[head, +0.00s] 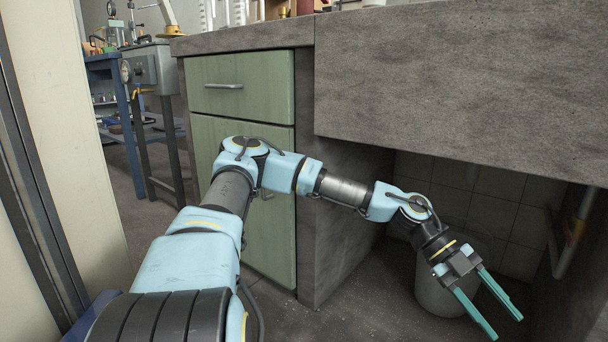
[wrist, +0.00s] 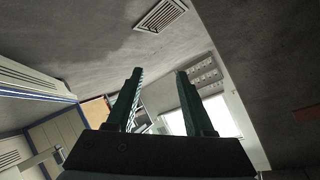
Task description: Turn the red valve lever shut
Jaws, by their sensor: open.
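No red valve lever shows clearly in either view. A pipe (head: 575,235) with a dull orange patch runs under the bench at the far right of the head view; I cannot tell whether a valve is on it. My gripper (head: 507,328) is open and empty, low in front of the recess under the bench, left of and below that pipe. In the wrist view my gripper (wrist: 160,72) points up past the ceiling, with nothing between its fingers. A small dark reddish patch (wrist: 305,113) at that view's right edge is too unclear to name.
The concrete bench (head: 460,85) overhangs the recess. A grey bin (head: 432,285) stands behind my gripper. A green cabinet (head: 240,195) is left of the recess. A pale panel (head: 65,150) is at the far left. Open floor (head: 345,300) lies before the recess.

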